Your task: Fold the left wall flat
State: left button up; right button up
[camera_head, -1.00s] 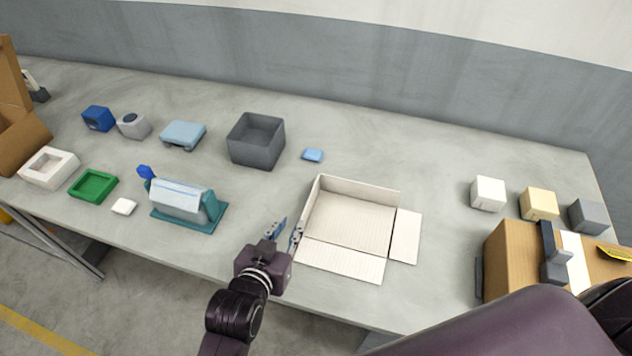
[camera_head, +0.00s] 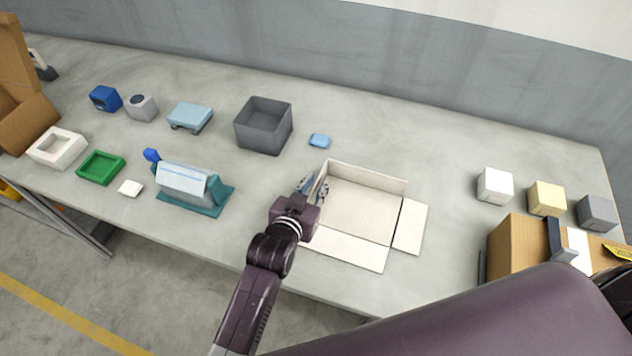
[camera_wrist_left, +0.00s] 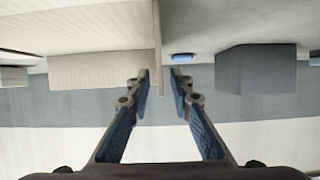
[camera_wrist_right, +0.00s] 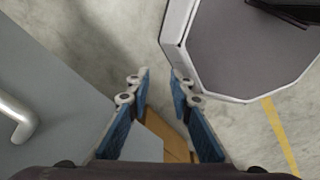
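The cream cardboard box (camera_head: 360,212) lies open on the table. Its front wall (camera_head: 345,250) and right wall (camera_head: 411,227) lie flat; its back wall (camera_head: 368,177) and left wall (camera_head: 321,180) stand up. My left gripper (camera_head: 311,183) is at the left wall. In the left wrist view the left wall (camera_wrist_left: 157,40) shows edge-on between the open fingertips (camera_wrist_left: 161,82), with a gap on both sides. The back wall (camera_wrist_left: 100,71) fills the area left of it. My right gripper (camera_wrist_right: 161,80) is open and empty, away from the box.
A grey bin (camera_head: 264,126) and a small light-blue block (camera_head: 319,141) stand behind the box. A teal stand (camera_head: 190,184) is to the left. Several cubes, including a white one (camera_head: 495,185), and a brown carton (camera_head: 515,248) are to the right.

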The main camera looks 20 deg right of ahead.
pick_arm(q)
jog(key=shift+w, duration=0.1)
jog(key=shift+c, duration=0.3)
grip_shut()
